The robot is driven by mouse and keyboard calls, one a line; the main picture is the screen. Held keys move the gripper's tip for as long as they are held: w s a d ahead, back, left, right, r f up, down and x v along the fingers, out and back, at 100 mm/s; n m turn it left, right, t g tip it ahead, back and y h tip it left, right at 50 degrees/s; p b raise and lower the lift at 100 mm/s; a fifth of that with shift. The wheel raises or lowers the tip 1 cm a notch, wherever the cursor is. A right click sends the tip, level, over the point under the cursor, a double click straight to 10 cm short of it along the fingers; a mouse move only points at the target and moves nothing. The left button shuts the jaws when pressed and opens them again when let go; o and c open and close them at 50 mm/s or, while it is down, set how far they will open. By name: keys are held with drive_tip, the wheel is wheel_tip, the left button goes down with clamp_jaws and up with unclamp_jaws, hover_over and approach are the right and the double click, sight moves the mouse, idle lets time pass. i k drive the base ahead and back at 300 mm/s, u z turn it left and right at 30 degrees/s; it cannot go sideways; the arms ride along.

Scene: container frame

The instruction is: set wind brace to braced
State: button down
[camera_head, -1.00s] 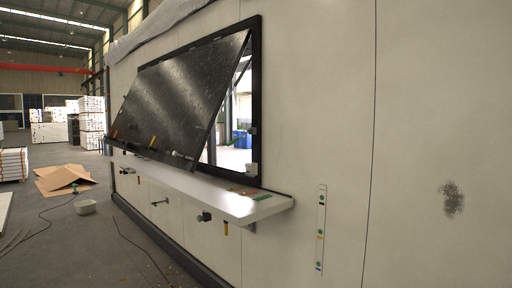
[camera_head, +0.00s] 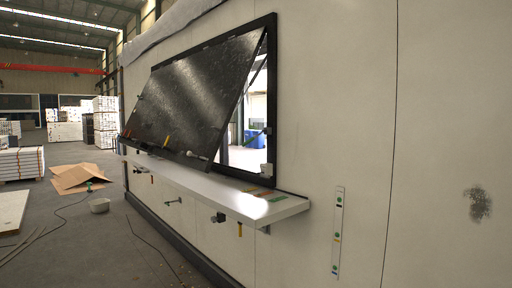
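A black awning panel (camera_head: 195,95) hangs tilted outward from the top of a black window frame (camera_head: 271,75) in the white container wall. Its lower edge stands away from the wall. A yellow handle (camera_head: 167,140) and a pale rod-like fitting (camera_head: 196,155) sit near that lower edge. Small pale fittings (camera_head: 267,169) sit on the frame's right side. I cannot tell which of these parts is the wind brace, or its setting. My gripper is not in view.
A white shelf (camera_head: 225,194) juts from the wall below the window, with small fittings (camera_head: 219,217) under it. A marked strip (camera_head: 338,233) is on the wall at right.

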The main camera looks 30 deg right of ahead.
sight(252, 139)
drive_tip(key=u, duration=0.05)
drive_tip(key=i, duration=1)
drive_tip(key=z, duration=0.05)
